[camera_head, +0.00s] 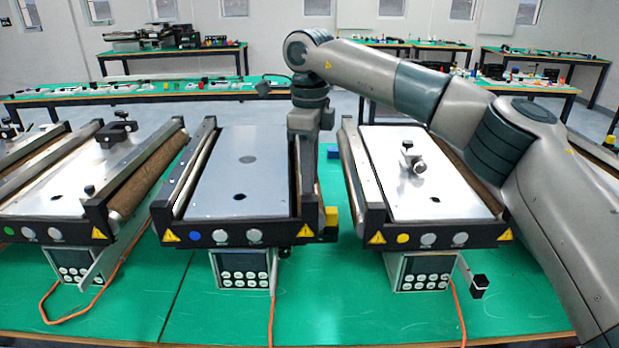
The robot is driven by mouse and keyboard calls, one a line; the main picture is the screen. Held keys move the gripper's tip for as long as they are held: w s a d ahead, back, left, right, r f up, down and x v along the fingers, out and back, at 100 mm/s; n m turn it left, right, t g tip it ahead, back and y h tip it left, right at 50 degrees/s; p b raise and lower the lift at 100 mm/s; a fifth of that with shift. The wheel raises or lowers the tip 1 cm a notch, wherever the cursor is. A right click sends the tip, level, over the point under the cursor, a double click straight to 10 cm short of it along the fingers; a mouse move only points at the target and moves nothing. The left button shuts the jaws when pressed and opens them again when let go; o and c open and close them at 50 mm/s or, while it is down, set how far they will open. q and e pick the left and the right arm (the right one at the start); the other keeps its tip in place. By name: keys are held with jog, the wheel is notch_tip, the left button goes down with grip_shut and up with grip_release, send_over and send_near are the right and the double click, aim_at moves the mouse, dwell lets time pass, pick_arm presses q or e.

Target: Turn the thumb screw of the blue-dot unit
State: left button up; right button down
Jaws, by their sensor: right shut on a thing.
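The blue-dot unit is the middle mini conveyor (236,182), with a grey-blue top plate and a blue dot (194,238) on its black front bar. My right gripper (318,222) points down at the right side of this unit, by its front right corner. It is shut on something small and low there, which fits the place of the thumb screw. The screw itself is hidden behind the gripper and the frame, so I cannot tell how far it is turned. My left gripper is not in view.
The yellow-dot unit (415,170) stands to the right, with a black knob (480,283) low at its side. The green-dot unit (50,195) stands to the left. My right arm reaches over the yellow-dot unit. Orange cables lie on the green table (340,300).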

jog(key=m+b, duration=0.1)
jog(key=m, duration=0.3)
jog(key=shift+m, duration=0.4)
jog(key=m+b, duration=0.1)
jog(key=m, duration=0.2)
jog(key=shift+m+b, duration=0.3)
jog(key=m+b, duration=0.1)
jog(key=m, duration=0.2)
jog(key=shift+a+m, duration=0.1)
jog(key=shift+m, duration=0.2)
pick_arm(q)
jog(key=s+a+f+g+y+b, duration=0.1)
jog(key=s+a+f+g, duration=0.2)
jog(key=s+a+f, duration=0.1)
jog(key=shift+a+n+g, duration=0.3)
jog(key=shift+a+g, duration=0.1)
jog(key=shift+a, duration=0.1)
pick_arm(e)
jog(key=shift+r+m, duration=0.15)
jog(key=shift+m, duration=1.65)
jog(key=c, duration=1.7)
grip_release()
jog(key=shift+o, duration=0.2)
